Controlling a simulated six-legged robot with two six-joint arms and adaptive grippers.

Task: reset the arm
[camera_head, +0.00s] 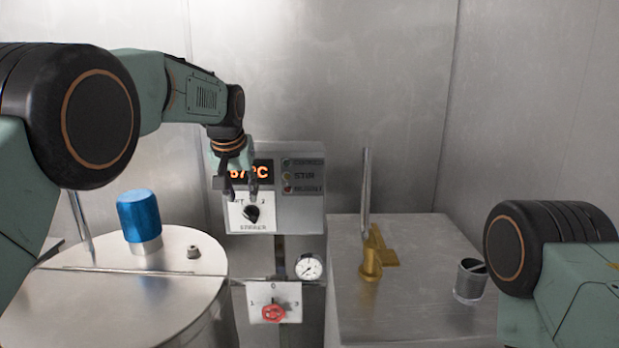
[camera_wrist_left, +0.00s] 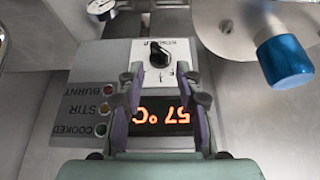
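My left gripper (camera_head: 240,182) hangs in front of the control box (camera_head: 305,212), with its fingers apart and nothing between them. In the left wrist view the two fingers (camera_wrist_left: 160,100) stand open over the orange display (camera_wrist_left: 158,115), which reads 57 °C. The black knob (camera_head: 251,213) on its white plate is just below the fingertips in the head view; it also shows beyond them in the left wrist view (camera_wrist_left: 159,56). My right arm (camera_head: 550,260) shows only in part at the right edge, and its gripper is out of view.
A round metal lid (camera_head: 120,300) with a blue-capped part (camera_head: 140,216) is at left. A red valve knob (camera_head: 273,313) and a gauge (camera_head: 309,267) sit below the box. A metal block (camera_head: 420,315) at right bears a brass piece (camera_head: 374,255) and a small cylinder (camera_head: 469,281).

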